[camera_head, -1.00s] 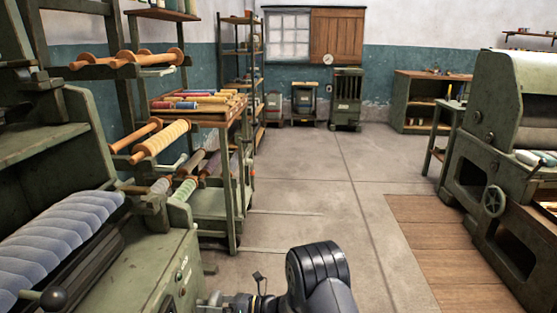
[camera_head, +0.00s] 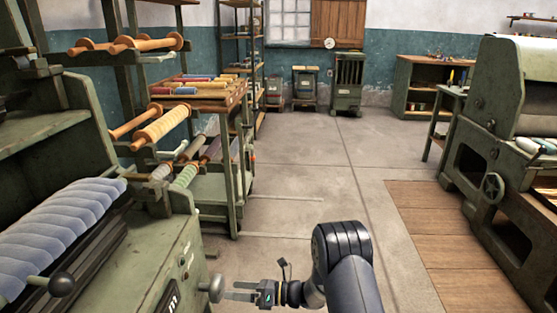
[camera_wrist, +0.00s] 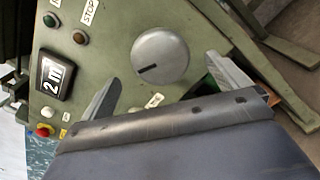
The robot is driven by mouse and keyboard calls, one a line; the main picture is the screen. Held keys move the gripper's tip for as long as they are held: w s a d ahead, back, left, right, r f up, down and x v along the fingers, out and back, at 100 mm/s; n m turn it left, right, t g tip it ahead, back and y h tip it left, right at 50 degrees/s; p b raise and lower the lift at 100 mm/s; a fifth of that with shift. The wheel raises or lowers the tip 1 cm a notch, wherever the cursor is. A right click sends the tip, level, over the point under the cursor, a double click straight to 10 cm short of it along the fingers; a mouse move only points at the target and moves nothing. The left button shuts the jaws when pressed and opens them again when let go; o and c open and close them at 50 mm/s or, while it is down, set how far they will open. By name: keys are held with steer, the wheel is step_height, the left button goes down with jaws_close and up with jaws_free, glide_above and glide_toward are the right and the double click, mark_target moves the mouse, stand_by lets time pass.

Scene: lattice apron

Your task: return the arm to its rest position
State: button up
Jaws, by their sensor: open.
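My gripper (camera_head: 231,290) is low in the head view, at the end of my dark arm, beside the right side of the green machine (camera_head: 150,265). Its two grey fingers are apart, with nothing held between them. The round grey knob (camera_head: 216,287) of the machine is just left of the fingertips. In the wrist view the knob (camera_wrist: 160,57) shows between and beyond the open fingers of my gripper (camera_wrist: 163,72). I cannot tell whether they touch it. My arm is stretched out forward and bends left toward the machine.
A spool rack (camera_head: 205,95) stands behind. Another green machine (camera_head: 490,160) is at right. The floor (camera_head: 310,160) between is clear.

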mark_target(221, 290)
steer(key=a, duration=0.4)
steer(key=a+b, duration=0.1)
steer(key=a, duration=0.2)
steer(key=shift+w, duration=0.25)
steer(key=shift+d+n+b, duration=0.1)
steer(key=shift+n+b, duration=0.25)
steer(key=shift+n, duration=0.45)
steer(key=n+b, duration=0.2)
steer(key=n, duration=0.3)
steer(key=shift+n+b, duration=0.3)
steer(key=shift+b, duration=0.05)
steer(key=n+b, duration=0.1)
steer(key=n, duration=0.2)
steer(key=shift+b, duration=0.3)
steer(key=n+b, duration=0.2)
steer(key=n, duration=0.2)
steer(key=shift+s, duration=0.1)
steer(key=shift+n, duration=0.4)
steer(key=d, duration=0.2)
steer(key=d+p, duration=0.1)
steer(key=d, duration=0.4)
steer(key=shift+s+d+p, duration=0.2)
steer(key=shift+s+p, duration=0.1)
